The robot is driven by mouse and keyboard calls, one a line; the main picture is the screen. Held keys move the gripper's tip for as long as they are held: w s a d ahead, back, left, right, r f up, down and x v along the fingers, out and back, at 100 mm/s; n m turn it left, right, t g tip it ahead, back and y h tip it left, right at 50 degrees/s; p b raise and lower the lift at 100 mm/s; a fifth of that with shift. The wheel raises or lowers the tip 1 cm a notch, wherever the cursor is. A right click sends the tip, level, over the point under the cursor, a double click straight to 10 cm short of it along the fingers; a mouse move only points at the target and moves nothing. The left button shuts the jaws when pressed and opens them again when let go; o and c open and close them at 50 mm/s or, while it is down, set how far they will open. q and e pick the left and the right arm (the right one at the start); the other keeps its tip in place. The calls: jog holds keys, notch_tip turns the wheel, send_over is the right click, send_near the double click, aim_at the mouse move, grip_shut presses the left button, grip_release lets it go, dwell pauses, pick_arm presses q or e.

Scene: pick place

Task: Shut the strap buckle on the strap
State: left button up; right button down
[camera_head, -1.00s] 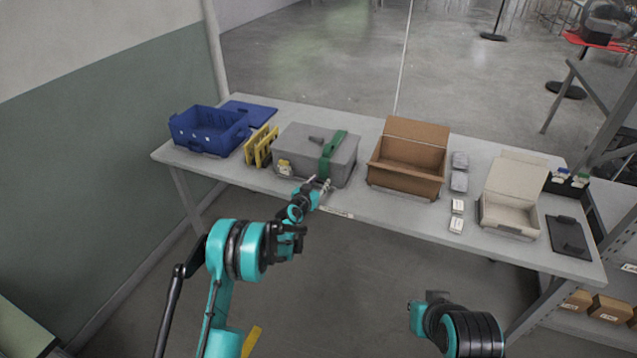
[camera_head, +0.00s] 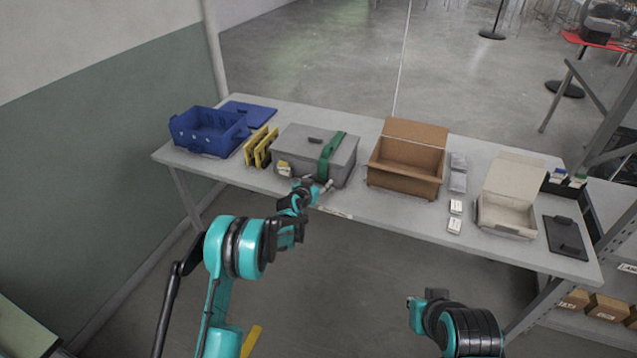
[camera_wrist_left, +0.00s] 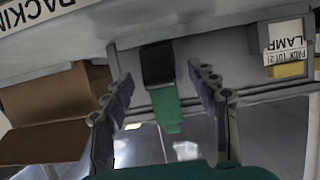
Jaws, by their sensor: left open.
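A grey case (camera_head: 290,148) with a dark handle on its lid stands on the table. A green strap (camera_head: 330,155) runs over its right part and down the front. In the left wrist view the black buckle (camera_wrist_left: 158,64) sits on the case front, with the green strap (camera_wrist_left: 166,108) extending from it. I cannot tell whether the buckle is latched. My left gripper (camera_head: 326,186) is at the case's front, near the strap's lower end. In the wrist view its open fingers (camera_wrist_left: 168,95) stand either side of the strap, with nothing between them gripped. My right gripper's fingers do not show.
A yellow item with a white lamp label (camera_wrist_left: 284,45) is beside the buckle. Yellow frames (camera_head: 260,146) and a blue crate (camera_head: 205,146) stand left of the case. An open cardboard box (camera_head: 405,182) stands to its right. The table's front edge (camera_head: 350,214) is close below my left gripper.

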pick_arm(q)
jog(key=v, duration=1.2)
jog(key=shift+c, duration=0.2)
